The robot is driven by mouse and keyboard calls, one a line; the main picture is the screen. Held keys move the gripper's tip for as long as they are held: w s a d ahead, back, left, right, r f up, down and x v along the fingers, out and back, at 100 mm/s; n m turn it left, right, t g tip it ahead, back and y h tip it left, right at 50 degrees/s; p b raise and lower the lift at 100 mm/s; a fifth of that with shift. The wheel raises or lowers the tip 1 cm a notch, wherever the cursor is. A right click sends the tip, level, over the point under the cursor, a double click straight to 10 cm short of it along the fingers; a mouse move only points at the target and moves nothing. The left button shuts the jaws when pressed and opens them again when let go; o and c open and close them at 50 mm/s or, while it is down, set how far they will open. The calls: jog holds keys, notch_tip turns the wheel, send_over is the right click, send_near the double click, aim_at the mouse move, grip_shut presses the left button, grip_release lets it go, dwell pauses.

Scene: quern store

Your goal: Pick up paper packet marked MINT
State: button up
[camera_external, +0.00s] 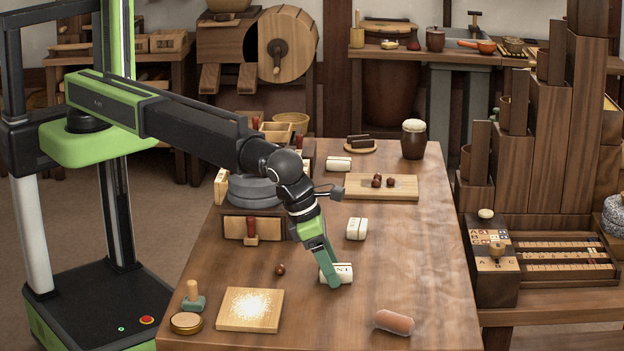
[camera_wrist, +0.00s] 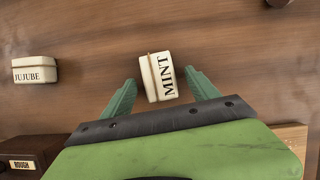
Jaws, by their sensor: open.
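The paper packet marked MINT (camera_wrist: 158,77) is a small cream block with a tied band and dark lettering. In the wrist view it lies between the two green fingers of my gripper (camera_wrist: 160,92), with a gap visible on each side. In the external view my gripper (camera_external: 328,266) is low over the table at the packet (camera_external: 345,272), and a finger hides part of it. The gripper is open. A similar packet marked JUJUBE (camera_wrist: 35,71) lies to the left in the wrist view.
The wooden table (camera_external: 420,250) also holds another pale packet (camera_external: 356,229), a board with a pale powdery patch (camera_external: 250,309), a pinkish cylinder (camera_external: 394,322), a dark ball (camera_external: 280,269) and a grey stone quern (camera_external: 255,192). The table's right side is mostly clear.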

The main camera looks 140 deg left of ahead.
aim_at(341, 267)
jog(key=shift+r, duration=0.1)
jog(key=shift+c, duration=0.4)
jog(key=c, duration=1.4)
jog(key=shift+o, duration=0.2)
notch_tip(341, 267, up, 5)
jog(key=p, duration=0.4)
jog(key=shift+f+p, duration=0.2)
jog(key=shift+p, duration=0.2)
jog(key=s+d+r+p, duration=0.5)
jog(key=d+r+p, duration=0.1)
jog(key=d, duration=0.4)
jog(key=shift+d+r, duration=0.2)
jog(key=shift+d, duration=0.1)
